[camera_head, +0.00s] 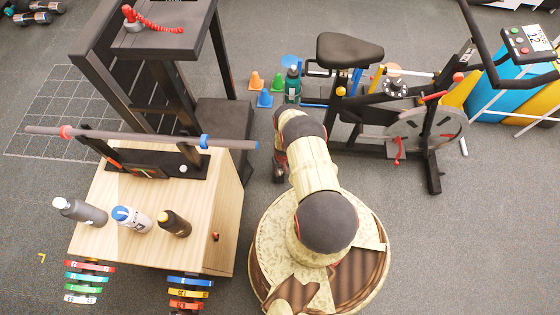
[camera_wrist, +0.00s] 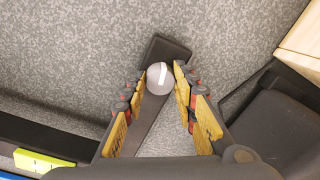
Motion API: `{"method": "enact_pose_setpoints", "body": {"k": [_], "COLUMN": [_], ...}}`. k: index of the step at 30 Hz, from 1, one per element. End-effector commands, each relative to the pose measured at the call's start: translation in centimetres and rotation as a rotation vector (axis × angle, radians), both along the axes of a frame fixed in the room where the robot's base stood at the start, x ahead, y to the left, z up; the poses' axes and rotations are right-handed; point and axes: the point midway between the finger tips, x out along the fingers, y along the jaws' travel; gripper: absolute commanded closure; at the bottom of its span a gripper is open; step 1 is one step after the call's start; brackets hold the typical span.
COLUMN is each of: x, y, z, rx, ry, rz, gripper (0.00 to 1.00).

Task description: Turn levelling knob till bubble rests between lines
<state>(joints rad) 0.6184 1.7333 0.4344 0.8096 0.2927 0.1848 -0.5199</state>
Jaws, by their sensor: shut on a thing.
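In the wrist view, a round grey knob (camera_wrist: 157,84) with a white stripe on its top sits between the fingers of my gripper (camera_wrist: 161,72). The yellow-padded fingers are closed on the knob from both sides. The knob stands over a dark bar (camera_wrist: 175,50) close to the floor. A yellow-green block (camera_wrist: 42,161), perhaps the level, lies on a black beam at lower left. I cannot make out a bubble or lines on it. In the head view, my arm reaches toward the exercise bike (camera_head: 350,50), and the knob is hidden.
A wooden cabinet (camera_head: 225,225) with several bottles and a barbell (camera_head: 110,134) stands left of my arm. Small cones (camera_head: 265,99) and a dark teal bottle (camera_head: 292,85) stand beside the bike.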

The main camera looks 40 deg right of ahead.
Motion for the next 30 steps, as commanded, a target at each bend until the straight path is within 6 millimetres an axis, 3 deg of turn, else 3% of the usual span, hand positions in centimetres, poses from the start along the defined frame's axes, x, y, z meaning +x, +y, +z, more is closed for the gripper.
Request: {"method": "enact_pose_setpoints", "body": {"k": [12, 29, 30], "x": [0.08, 0.1, 0.1], "y": [-0.13, -0.14, -0.14], "z": [-0.06, 0.0, 0.0], "rx": [-0.001, -0.002, -0.002], "ry": [-0.001, -0.002, -0.002], "rz": [0.206, 0.238, 0.238], "gripper": [0.97, 0.97, 0.71]}}
